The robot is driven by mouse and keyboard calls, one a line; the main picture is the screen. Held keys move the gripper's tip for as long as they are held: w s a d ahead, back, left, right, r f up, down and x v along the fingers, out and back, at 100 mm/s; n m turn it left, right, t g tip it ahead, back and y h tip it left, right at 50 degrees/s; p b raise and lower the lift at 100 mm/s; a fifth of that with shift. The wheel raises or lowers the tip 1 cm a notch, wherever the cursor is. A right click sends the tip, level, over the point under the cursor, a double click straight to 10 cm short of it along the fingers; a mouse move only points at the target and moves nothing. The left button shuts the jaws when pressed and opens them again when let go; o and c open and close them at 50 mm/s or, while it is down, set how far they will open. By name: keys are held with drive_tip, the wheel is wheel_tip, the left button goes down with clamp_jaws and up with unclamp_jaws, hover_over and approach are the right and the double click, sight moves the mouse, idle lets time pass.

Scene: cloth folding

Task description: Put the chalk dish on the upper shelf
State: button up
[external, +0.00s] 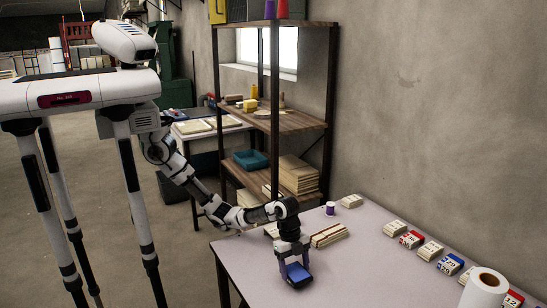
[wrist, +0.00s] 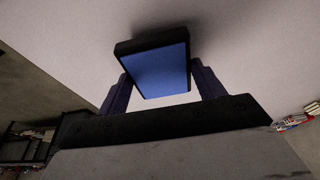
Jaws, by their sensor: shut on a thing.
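A rectangular black thing with a blue face (wrist: 162,72), which may be the chalk dish, is between the fingers of my gripper (wrist: 158,78). In the external view it shows as a dark blue box (external: 297,274) low over the near left part of the table. My gripper (external: 291,265) points down and is shut on it. I cannot tell whether it touches the tabletop. The shelf rack stands behind my arm. Its top board (external: 315,23) carries crates and thread cones, its middle board (external: 300,122) small items, and its lower board (external: 262,185) a teal tray (external: 250,160) and stacked boards.
The table (external: 380,275) is bare in front of my gripper. Wooden strips (external: 328,235) and a small purple-and-white spool (external: 330,208) lie behind it. Several labelled stacks (external: 430,250) and a white roll (external: 485,290) stand to the right. A rack post (external: 274,110) stands at the front.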

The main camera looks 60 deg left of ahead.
sight(289, 265)
drive_tip(key=shift+f, duration=0.85)
drive_tip(key=shift+f, duration=0.25)
drive_tip(key=o, duration=1.1)
drive_tip(key=shift+o, duration=0.2)
drive_tip(key=shift+f, duration=0.1)
drive_tip(key=shift+b, duration=0.55)
drive_tip(key=d+p+v, duration=0.1)
drive_tip(key=p+v, duration=0.1)
drive_tip(key=v, duration=1.1)
drive_tip(key=shift+s+r, duration=0.15)
drive_tip(key=shift+r, duration=0.35)
drive_tip(key=shift+o, duration=1.1)
drive_tip(key=shift+a+r, duration=0.15)
drive_tip(key=shift+a, duration=0.1)
